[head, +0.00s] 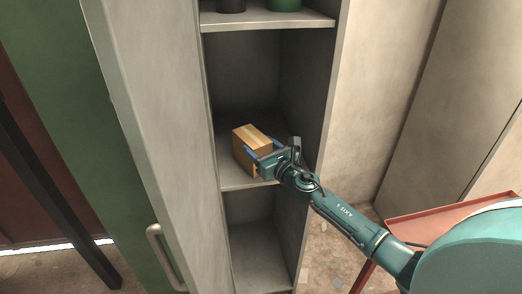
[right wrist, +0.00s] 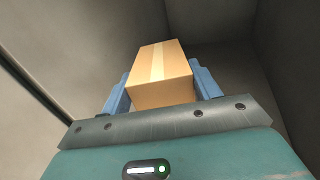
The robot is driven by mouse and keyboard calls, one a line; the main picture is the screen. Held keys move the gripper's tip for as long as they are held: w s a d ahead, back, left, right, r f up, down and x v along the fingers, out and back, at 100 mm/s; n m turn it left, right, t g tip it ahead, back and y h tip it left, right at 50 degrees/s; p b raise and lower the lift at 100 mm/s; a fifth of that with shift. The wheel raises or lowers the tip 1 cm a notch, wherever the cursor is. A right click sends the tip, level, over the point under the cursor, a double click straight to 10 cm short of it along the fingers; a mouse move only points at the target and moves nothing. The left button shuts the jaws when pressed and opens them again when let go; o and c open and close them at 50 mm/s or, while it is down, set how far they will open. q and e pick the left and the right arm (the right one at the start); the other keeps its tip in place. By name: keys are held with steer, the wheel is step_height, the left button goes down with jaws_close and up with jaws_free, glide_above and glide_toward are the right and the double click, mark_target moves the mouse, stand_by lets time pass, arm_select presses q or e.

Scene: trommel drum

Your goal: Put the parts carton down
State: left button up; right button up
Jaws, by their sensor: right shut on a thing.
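The parts carton (head: 250,139) is a small brown box with a lighter tape strip along its top. In the head view it is inside the tall grey cabinet, at the middle shelf (head: 234,183). I cannot tell whether its underside touches the shelf. My right gripper (head: 262,159) reaches in from the right and is shut on the carton. In the right wrist view the carton (right wrist: 160,75) sits between the two blue fingers (right wrist: 160,92), which cover parts of its sides. My left gripper is not in view.
The cabinet's door (head: 160,120) stands open on the left, with a handle (head: 160,250). An upper shelf (head: 262,21) holds dark and green containers (head: 283,4). The lower compartment (head: 258,255) looks empty. A red tray (head: 440,218) stands at the lower right.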

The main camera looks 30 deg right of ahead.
steer(key=o, duration=1.2)
steer(key=shift+f, duration=0.1)
steer(key=s+d+b, duration=0.1)
steer(key=s+d, duration=0.1)
steer(key=s, duration=1)
steer(key=s+a+f+m+g, duration=0.2)
steer(key=s+a+f+m, duration=0.3)
steer(key=m, duration=0.6)
steer(key=s+a+f+m+g, duration=0.2)
steer(key=s+a+f+m, duration=0.4)
steer(key=m, duration=0.6)
steer(key=s+a+f+m+g+y, duration=0.1)
steer(key=s+a+f+m+g, duration=0.2)
steer(key=s+m, duration=0.6)
steer(key=a+f+m, duration=0.2)
steer(key=a, duration=0.1)
steer(key=shift+s+f+m, duration=0.3)
steer(key=shift+s+f, duration=0.05)
